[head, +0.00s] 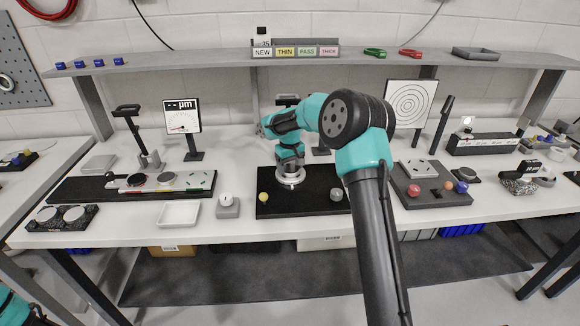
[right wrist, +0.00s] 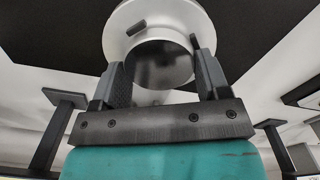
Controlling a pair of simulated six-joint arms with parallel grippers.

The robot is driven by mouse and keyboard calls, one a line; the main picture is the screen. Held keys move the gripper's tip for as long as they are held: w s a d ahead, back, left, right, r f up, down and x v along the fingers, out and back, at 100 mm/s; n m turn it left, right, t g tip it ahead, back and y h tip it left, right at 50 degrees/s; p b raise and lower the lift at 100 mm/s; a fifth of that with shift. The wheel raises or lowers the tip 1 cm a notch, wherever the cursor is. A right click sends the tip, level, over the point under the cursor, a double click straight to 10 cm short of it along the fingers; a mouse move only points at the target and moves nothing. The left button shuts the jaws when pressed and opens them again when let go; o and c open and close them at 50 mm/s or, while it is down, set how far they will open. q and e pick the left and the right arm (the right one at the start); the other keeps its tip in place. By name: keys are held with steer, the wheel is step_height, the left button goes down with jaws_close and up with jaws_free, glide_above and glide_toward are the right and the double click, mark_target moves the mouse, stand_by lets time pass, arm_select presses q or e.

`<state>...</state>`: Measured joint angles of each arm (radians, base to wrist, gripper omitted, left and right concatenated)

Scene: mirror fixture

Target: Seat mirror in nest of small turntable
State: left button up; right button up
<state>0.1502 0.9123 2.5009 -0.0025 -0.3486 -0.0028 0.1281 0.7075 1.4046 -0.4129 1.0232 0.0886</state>
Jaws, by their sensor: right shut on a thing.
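The small turntable (head: 290,183) is a silver round piece on the black mat in the middle of the bench. In the right wrist view its pale ring (right wrist: 125,20), with a dark slot, shows beyond the fingers. My right gripper (head: 290,169) points down over the turntable. In the right wrist view its two fingers (right wrist: 155,62) are shut on the round mirror (right wrist: 163,72), which has a silver rim and dark face. The mirror overlaps the ring in that view; I cannot tell whether it touches the nest. Only part of my left arm shows at the lower left; its gripper is out of view.
A yellow ball (head: 264,197) and a grey round piece (head: 336,194) are on the black mat (head: 310,207). A grey board (head: 420,198) with colored balls stands right. A white tray (head: 179,214) and grey block (head: 228,208) stand left. A shelf (head: 220,60) runs behind.

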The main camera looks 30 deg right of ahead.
steer(key=o, duration=1.1)
steer(key=shift+f, duration=0.15)
steer(key=shift+r, duration=1.6)
steer(key=shift+r, duration=0.15)
steer(key=shift+r, duration=1.85)
